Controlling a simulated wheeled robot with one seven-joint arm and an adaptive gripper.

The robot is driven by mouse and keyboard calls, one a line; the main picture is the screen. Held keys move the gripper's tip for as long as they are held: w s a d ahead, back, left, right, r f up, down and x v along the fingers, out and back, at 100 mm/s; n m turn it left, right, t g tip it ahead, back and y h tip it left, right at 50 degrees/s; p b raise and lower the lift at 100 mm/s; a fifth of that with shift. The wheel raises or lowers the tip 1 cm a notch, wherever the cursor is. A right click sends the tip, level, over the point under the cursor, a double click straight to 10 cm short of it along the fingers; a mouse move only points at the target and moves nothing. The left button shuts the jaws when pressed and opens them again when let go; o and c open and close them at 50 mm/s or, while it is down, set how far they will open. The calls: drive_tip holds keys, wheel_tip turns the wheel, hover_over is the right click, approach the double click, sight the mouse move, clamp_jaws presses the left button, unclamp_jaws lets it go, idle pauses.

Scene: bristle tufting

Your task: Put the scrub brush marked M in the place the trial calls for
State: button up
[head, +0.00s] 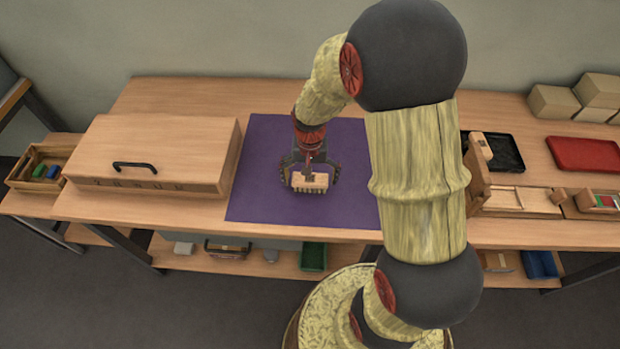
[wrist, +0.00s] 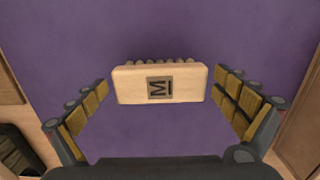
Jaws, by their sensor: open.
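The scrub brush marked M (head: 310,183) lies on the purple mat (head: 262,190), below my gripper (head: 309,178). In the wrist view the brush (wrist: 198,84) is a pale wooden block with a dark square label. The label's M reads sideways, and a row of bristle tufts shows along the block's far edge. My gripper (wrist: 165,100) is open, with one finger on each side of the brush and purple mat visible between each finger and the block. I cannot tell how high the fingers are above the mat.
A closed wooden box (head: 160,150) with a black handle stands left of the mat. A small crate (head: 25,180) with blue and green items is at far left. A black tray (head: 505,152), red tray (head: 585,154) and cardboard boxes (head: 555,102) are at right. My arm hides the mat's right side.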

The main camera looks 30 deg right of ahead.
wheel_tip(320, 180, up, 13)
drive_tip(key=p, duration=0.4)
wheel_tip(320, 180, up, 11)
drive_tip(key=n+t, duration=0.2)
drive_tip(key=n, duration=0.1)
hover_over(310, 178)
drive_tip(key=s+a, duration=0.5)
drive_tip(key=s+a+r+n+t, duration=0.3)
drive_tip(key=s+a+r, duration=0.1)
drive_tip(key=s+r, duration=0.4)
drive_tip(key=s, duration=0.2)
drive_tip(key=shift+s+r+n+t, duration=0.15)
drive_tip(key=shift+s+n+t, duration=0.15)
drive_tip(key=shift+s+n, duration=0.1)
drive_tip(key=shift+w+a, duration=0.1)
drive_tip(key=shift+c, duration=0.9)
